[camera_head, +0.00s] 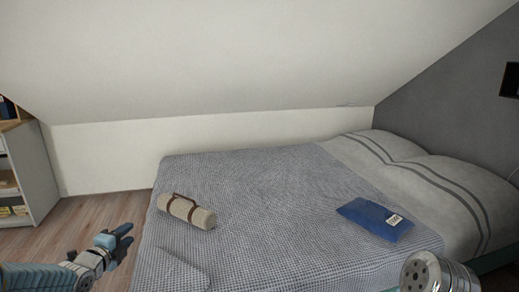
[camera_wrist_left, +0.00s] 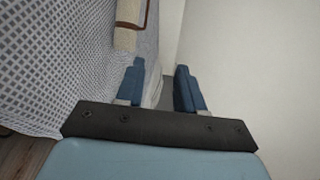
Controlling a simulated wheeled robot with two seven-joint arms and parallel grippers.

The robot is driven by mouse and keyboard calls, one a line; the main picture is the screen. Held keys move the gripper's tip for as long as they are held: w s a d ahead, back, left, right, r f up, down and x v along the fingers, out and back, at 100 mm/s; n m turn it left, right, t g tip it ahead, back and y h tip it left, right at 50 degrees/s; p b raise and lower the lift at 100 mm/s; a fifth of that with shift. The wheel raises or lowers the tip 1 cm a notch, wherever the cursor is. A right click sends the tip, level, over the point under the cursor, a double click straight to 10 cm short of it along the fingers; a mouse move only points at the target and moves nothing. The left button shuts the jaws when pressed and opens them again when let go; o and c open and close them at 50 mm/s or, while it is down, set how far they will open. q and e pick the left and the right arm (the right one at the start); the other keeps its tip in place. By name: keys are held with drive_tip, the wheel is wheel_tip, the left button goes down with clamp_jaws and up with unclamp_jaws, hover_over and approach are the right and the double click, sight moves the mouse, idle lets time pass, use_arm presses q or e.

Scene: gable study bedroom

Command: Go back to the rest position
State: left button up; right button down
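My left gripper (camera_head: 122,238) is low at the left in the head view, beside the foot of the bed and over the wood floor. In the left wrist view its two blue fingers (camera_wrist_left: 160,85) stand apart with nothing between them. Part of my right arm (camera_head: 435,272) shows at the bottom right of the head view. My right gripper is out of the frame.
A bed (camera_head: 265,215) with a checked grey cover fills the middle. A rolled beige blanket with brown straps (camera_head: 186,211) lies near its left edge. A blue folded item (camera_head: 375,219) lies at the right. A white shelf unit (camera_head: 35,172) stands far left. The sloped ceiling hangs low.

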use_arm(q)
drive_tip(key=s+d+f+n+g+h, duration=0.1)
drive_tip(key=s+d+f+n+g, duration=0.3)
drive_tip(key=d+f, duration=0.5)
drive_tip(key=s+d+f+n+g+h, duration=0.15)
drive_tip(key=s+d+f+n, duration=0.35)
drive_tip(key=f, duration=0.7)
drive_tip(key=s+d+f+n+g, duration=0.4)
drive_tip(key=s+d+f+n, duration=0.2)
drive_tip(key=s, duration=0.5)
drive_tip(key=s+d+f+n+g, duration=0.5)
drive_tip(key=s+d+f+n, duration=0.1)
drive_tip(key=s, duration=0.6)
drive_tip(key=x, duration=0.2)
drive_tip(key=shift+s+d+f, duration=0.2)
drive_tip(key=shift+d, duration=0.05)
